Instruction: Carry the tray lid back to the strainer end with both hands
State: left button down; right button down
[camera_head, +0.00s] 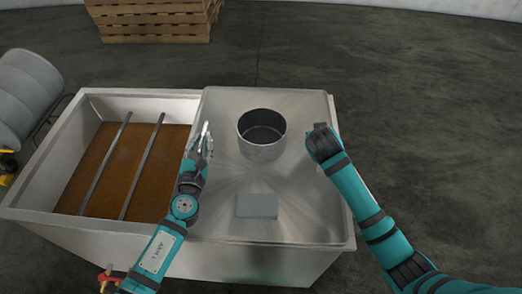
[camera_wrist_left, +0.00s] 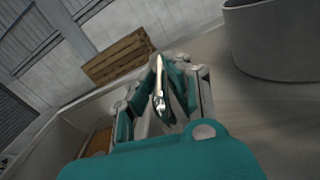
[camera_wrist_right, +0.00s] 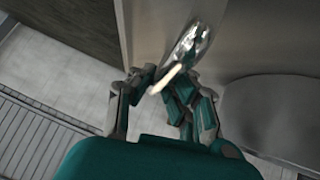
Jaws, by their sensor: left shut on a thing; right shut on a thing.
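The tray lid (camera_head: 225,115) is a broad brushed-steel plate over the right part of the pale tank. My left gripper (camera_head: 204,140) is at the lid's left edge, shut on a shiny metal handle; the handle shows between its fingers in the left wrist view (camera_wrist_left: 159,92). My right gripper (camera_head: 320,130) is at the lid's right edge, mostly hidden by its own wrist in the head view. In the right wrist view its fingers (camera_wrist_right: 162,85) are shut at another shiny handle (camera_wrist_right: 192,45). I cannot identify the strainer.
The tank's left part is open, with brown contents (camera_head: 150,160) and two bars (camera_head: 143,168) across it. A round steel vessel (camera_head: 262,150) and a grey rectangle (camera_head: 257,206) are on the lid. Floor at right is clear.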

jog(key=shift+d, duration=0.1)
